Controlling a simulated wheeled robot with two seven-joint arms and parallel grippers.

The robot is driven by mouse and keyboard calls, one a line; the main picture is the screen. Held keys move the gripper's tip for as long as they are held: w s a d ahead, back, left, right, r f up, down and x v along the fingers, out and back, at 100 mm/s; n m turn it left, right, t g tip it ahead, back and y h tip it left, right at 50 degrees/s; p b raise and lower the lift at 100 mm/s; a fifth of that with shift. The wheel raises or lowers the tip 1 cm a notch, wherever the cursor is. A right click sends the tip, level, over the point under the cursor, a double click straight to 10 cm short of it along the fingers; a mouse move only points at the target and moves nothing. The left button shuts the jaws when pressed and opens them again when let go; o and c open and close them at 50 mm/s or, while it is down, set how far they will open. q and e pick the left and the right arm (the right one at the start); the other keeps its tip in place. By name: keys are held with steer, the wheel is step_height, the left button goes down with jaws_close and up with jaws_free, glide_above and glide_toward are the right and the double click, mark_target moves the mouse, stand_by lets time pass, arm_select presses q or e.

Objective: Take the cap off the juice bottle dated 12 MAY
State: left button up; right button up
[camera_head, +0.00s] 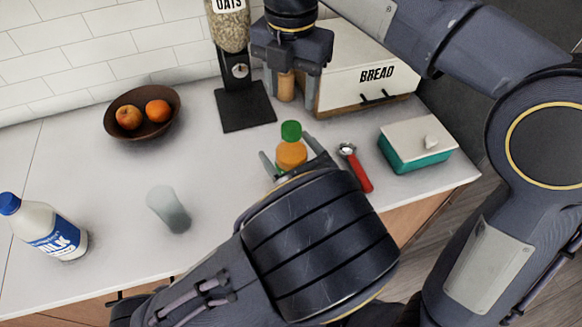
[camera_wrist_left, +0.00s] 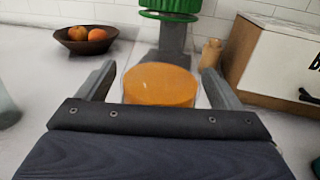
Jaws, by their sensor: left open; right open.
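A juice bottle with orange juice (camera_head: 291,155) and a green cap (camera_head: 291,131) stands on the counter. In the left wrist view the juice (camera_wrist_left: 160,86) is right ahead, with the green cap (camera_wrist_left: 170,6) cut off at the top edge. A green ring shows just below the cap. No date is readable. My left gripper (camera_head: 292,157) is open, its fingers on either side of the bottle; they also show in the left wrist view (camera_wrist_left: 160,72). I cannot tell whether they touch it. My right gripper (camera_head: 291,92) is open, pointing down, beyond and above the cap.
A red-handled tool (camera_head: 357,170) and a teal butter dish (camera_head: 415,152) lie right of the bottle. A bread box (camera_head: 345,75), oats dispenser (camera_head: 245,105) and fruit bowl (camera_head: 112,125) stand behind. A glass (camera_head: 168,208) and milk bottle (camera_head: 45,232) stand left.

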arm_select(q)
steer(key=shift+w+a, duration=0.2)
steer(key=shift+w, duration=0.1)
steer(key=shift+c, duration=0.5)
